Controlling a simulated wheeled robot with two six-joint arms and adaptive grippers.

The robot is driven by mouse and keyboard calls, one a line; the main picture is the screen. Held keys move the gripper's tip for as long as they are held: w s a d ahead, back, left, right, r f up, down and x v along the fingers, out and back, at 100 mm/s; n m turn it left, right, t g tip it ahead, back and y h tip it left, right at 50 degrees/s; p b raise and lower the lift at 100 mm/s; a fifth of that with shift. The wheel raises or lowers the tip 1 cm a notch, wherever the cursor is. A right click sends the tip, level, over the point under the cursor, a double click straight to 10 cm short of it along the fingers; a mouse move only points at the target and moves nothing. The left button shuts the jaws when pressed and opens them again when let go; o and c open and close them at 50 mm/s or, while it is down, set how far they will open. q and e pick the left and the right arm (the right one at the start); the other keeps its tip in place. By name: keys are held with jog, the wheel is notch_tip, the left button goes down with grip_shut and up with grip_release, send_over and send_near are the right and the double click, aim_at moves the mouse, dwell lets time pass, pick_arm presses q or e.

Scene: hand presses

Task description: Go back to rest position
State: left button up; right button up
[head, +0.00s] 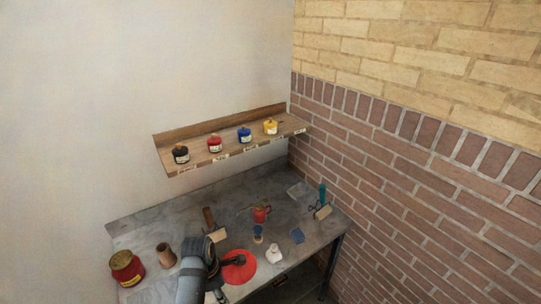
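My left arm rises from the bottom edge, left of centre, over the grey worktable (180,226). Its dark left gripper (238,260) points right and shows in front of a round red disc (242,273). The fingers are small and dark, so I cannot tell whether they are open or shut, or whether they touch the disc. No held thing can be made out. My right gripper is out of view.
A red jar (126,268) and a brown cup (166,255) stand left of my arm. Rollers, a white bottle (274,253), a red can (261,212) and a blue block (297,236) stand right. A shelf (222,157) holds several ink pots. Brick wall lies right.

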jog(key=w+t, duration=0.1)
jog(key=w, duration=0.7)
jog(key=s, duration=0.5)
pick_arm(q)
jog(key=s+a+r+m+t+y, duration=0.1)
jog(key=s+a+r+m+t, duration=0.15)
jog(key=s+a+m, duration=0.65)
jog(key=s+a+r+m+t+y, duration=0.1)
jog(key=s+r+m, duration=0.2)
jog(key=m, duration=1.1)
notch_tip(320, 180, down, 33)
jog(key=s+a+g+b, duration=0.2)
jog(key=b, duration=0.5)
jog(key=s+a+f+b, duration=0.1)
jog(key=s+f+b, duration=0.5)
jog(key=s+f, duration=1.2)
notch_tip(320, 180, down, 5)
jog(key=shift+s+r+g, duration=0.1)
jog(key=shift+s+g, duration=0.3)
jog(key=shift+g, duration=0.05)
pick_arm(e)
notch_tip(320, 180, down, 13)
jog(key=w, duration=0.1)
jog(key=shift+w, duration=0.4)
